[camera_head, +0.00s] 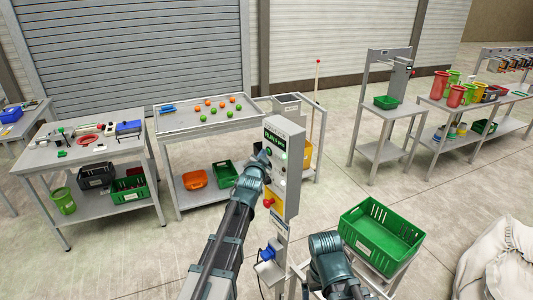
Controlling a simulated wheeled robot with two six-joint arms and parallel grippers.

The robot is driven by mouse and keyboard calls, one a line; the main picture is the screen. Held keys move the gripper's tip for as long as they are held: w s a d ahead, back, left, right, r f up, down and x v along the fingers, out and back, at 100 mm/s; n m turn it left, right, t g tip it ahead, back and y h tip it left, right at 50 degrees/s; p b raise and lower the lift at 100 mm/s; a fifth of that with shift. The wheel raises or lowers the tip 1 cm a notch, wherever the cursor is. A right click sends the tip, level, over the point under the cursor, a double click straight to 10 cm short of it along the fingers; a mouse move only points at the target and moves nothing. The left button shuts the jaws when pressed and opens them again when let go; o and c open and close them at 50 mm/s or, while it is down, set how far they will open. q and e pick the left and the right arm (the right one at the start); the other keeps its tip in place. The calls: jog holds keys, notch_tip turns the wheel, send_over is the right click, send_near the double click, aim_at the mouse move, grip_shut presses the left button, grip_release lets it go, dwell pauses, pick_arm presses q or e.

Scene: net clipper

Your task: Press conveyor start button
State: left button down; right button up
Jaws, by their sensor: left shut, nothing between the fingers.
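A grey control box (293,150) stands upright on a post, with a dark display showing green text (274,138) near its top. Small round buttons sit below the display, one of them pale green (283,156). A red mushroom button (268,203) on a yellow plate is lower down. My left gripper (264,168) is shut and empty, its tip at the left part of the box's front face. It hides part of the panel, and I cannot tell whether it touches a button. My right arm shows at the bottom centre, its fingers out of sight.
A green crate (380,236) stands on a small stand at the right. A tray table (208,122) with orange and green balls is behind the box. A tool table (85,150) is at the left. Several work tables line the back right. Open floor lies between them.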

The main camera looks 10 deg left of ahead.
pick_arm(q)
jog(key=shift+s+a, duration=0.55)
jog(key=shift+s, duration=0.05)
jog(key=shift+s+a, duration=1.7)
jog(key=shift+s, duration=0.15)
jog(key=s+d+f+g+h+b, duration=0.2)
jog(key=s+d+f+g+b, duration=0.15)
jog(key=s+d+f, duration=0.4)
jog(key=s+d+f+g+h+b, duration=0.1)
jog(key=s+d+f+g+b, duration=0.1)
jog(key=s+d+f+g, duration=0.55)
jog(key=s+d+f+n+g+y+b, duration=0.1)
jog(key=s+f+g+y+b, duration=0.1)
jog(key=s+f, duration=0.5)
jog(key=s+d+f+n+g+y+b, duration=0.1)
jog(key=s+f+n+g+b, duration=0.1)
jog(key=s+f, duration=0.5)
jog(key=shift+s+d+g+y+b, duration=0.3)
jog(key=shift+s+g, duration=0.6)
jog(key=shift+s, duration=1.6)
